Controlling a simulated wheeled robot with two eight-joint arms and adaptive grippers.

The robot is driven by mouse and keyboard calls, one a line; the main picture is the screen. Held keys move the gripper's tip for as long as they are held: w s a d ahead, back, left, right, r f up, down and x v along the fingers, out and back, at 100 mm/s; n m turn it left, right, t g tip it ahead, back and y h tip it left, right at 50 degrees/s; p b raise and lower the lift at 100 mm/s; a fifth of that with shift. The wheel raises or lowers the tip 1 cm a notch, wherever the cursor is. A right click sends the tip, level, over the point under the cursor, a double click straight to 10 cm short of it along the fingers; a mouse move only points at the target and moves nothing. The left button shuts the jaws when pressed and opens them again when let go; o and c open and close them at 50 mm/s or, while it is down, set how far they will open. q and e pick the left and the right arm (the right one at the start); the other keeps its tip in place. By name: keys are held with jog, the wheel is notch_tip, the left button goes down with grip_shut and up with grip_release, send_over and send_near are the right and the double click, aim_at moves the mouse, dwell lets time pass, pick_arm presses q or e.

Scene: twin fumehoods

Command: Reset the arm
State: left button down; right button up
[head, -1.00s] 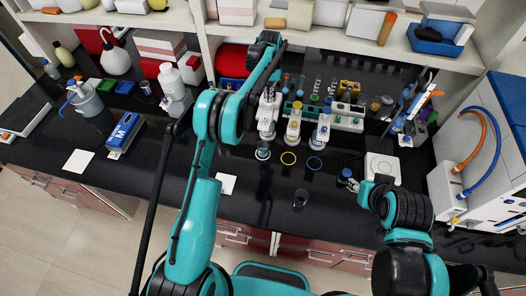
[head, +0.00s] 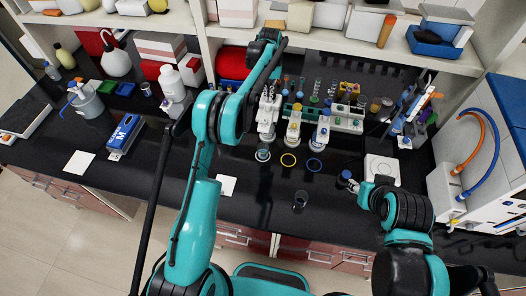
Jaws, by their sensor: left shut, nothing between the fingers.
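My left arm reaches up over the bench. Its gripper (head: 270,93) is small in the head view, shut and empty, in front of the white dispenser stand at the left of a row. My right arm comes in from the lower right. Its gripper (head: 352,185) is beside a small dark bottle with a blue top (head: 343,179), near a white square device (head: 381,170). Whether its fingers close on the bottle is too small to tell.
White stands (head: 293,127) with coloured rings in front stand mid-bench, before a vial rack (head: 346,120). A dark cup (head: 300,199) is near the front edge. A blue box (head: 125,134) and white squares lie left. A shelf (head: 340,42) runs behind; a white machine (head: 480,150) stands right.

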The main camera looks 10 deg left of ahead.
dwell(0.4)
pick_arm(q)
jog(key=s+a+r+t+b, duration=0.1)
jog(key=s+r+t+b, duration=0.1)
jog(key=s+b, duration=0.6)
jog(key=s+a+r+t+b, duration=0.1)
jog(key=s+r+b, duration=0.1)
jog(key=s+b, duration=0.55)
jog(key=s+f+t+b, duration=0.2)
jog(key=s+f+b, duration=0.4)
jog(key=s+f, duration=0.3)
jog(key=s+f+t+b, duration=0.2)
jog(key=s+f+b, duration=0.3)
jog(key=s+f, duration=0.4)
jog(key=s, duration=0.6)
jog(key=shift+s+a+f+b, duration=0.15)
jog(key=shift+s+a+b, duration=0.1)
jog(key=shift+s+b, duration=0.1)
